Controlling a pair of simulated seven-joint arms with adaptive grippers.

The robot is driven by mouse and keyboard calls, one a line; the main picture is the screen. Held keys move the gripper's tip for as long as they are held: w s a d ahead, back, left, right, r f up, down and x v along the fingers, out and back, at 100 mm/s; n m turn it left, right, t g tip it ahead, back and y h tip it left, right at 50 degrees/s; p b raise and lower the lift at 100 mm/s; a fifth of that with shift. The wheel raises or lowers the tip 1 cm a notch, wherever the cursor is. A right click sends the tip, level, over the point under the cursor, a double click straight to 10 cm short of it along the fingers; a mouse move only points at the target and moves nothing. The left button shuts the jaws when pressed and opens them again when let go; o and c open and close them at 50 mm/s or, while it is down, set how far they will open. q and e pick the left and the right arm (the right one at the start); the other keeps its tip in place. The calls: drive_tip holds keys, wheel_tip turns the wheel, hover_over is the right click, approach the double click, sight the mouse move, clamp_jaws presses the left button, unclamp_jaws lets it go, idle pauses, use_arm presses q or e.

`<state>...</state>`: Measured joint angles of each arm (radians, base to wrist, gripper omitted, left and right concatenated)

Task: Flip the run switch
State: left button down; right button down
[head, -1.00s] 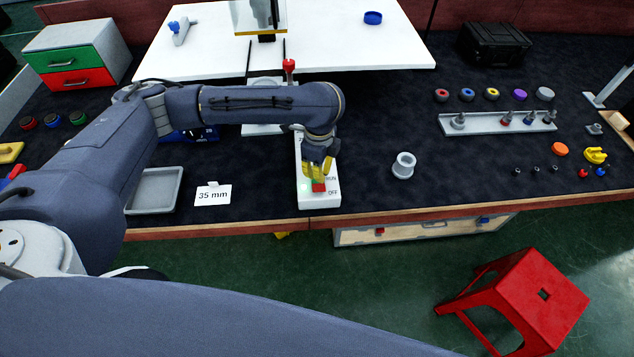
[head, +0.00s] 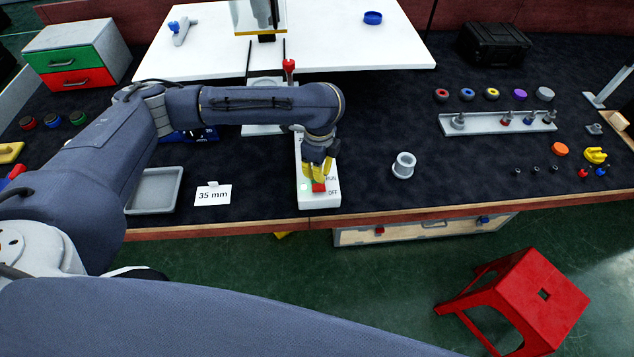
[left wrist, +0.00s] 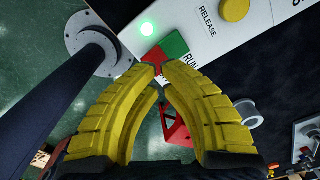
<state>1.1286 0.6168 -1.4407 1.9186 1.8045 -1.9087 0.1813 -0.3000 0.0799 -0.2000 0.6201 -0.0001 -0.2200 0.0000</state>
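The run switch (left wrist: 174,44) is a rocker with a green part and a red part on a white control panel (head: 306,203). RUN is printed beside the green part, and OFF lies nearer the table's front edge. In the head view its red part (head: 319,187) shows just below my left gripper (head: 318,175). In the left wrist view the yellow fingers of that gripper (left wrist: 161,68) converge until their tips nearly meet, with nothing held, at the switch's red part. Contact is hard to tell. A round lamp (left wrist: 147,28) on the panel glows green. My right gripper is not in view.
A yellow RELEASE button (left wrist: 235,9) sits farther along the panel. A grey tray (head: 155,190) and a 35 mm card (head: 213,195) lie left of the panel. A grey flanged ring (head: 403,165) stands to the right, with clear mat around it.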

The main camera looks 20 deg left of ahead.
sight(319, 185)
use_arm(q)
drive_tip(key=shift+f, duration=0.35)
idle(0.7)
drive_tip(key=shift+r, duration=0.1)
wheel_tip(319, 185, up, 7)
idle(1.0)
idle(0.4)
